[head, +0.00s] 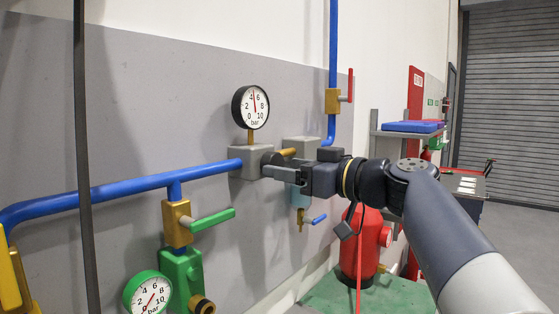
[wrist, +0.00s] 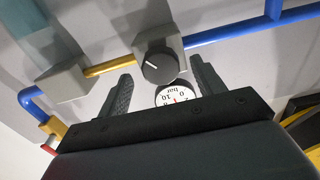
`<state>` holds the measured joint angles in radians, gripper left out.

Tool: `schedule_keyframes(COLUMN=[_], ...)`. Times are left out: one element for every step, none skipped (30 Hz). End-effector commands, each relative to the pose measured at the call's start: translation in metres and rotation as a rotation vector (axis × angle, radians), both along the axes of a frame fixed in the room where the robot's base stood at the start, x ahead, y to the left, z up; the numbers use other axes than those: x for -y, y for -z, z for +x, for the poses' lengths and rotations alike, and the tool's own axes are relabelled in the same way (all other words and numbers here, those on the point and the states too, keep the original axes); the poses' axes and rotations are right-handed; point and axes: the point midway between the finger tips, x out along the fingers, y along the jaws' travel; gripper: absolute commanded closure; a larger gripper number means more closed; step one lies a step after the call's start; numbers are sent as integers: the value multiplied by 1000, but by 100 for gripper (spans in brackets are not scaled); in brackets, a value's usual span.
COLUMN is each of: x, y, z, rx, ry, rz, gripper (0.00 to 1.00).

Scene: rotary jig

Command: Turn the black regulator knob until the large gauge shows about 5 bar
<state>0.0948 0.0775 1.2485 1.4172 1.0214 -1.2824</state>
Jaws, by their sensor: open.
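The black regulator knob (wrist: 159,68) sits on the front of a grey block (wrist: 180,48) in the wrist view, with a pale mark line on its face. My gripper (wrist: 161,72) is open, one finger on each side of the knob, with visible gaps. I cannot tell whether the fingertips reach past its face.
A smaller green gauge (head: 147,293) is at the lower left. A green-handled valve (head: 210,219), blue pipe (head: 120,188) and red-handled valve (head: 341,97) surround the block. A red tank (head: 362,245) stands below my arm. A dark vertical post (head: 84,160) is at the left.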

Motion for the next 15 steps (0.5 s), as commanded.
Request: schedule_keyframes(x=[-7,-10,-13,-16,-17,-19,-20,-21,-22,-23,-23,-23,-23,-23,-23], y=[-2,-2,-1,-1,-1,-1,-1,-1,0,0,0,0,0,0,0], z=[4,7,10,11,13,15,16,16,17,17,17,18,18,18,18], rx=[-1,-1,-1,-1,0,1,1,1,1,1,1,1,1,1,1], ry=[-4,-3,-3,-3,-2,-1,-1,-1,-1,0,0,0,0,0,0], rz=[0,0,0,-1,0,-1,-1,-1,-1,-1,-1,-1,-1,-1,-1], gripper=[36,36,36,36,36,36,36,36,36,36,36,36,36,36,36])
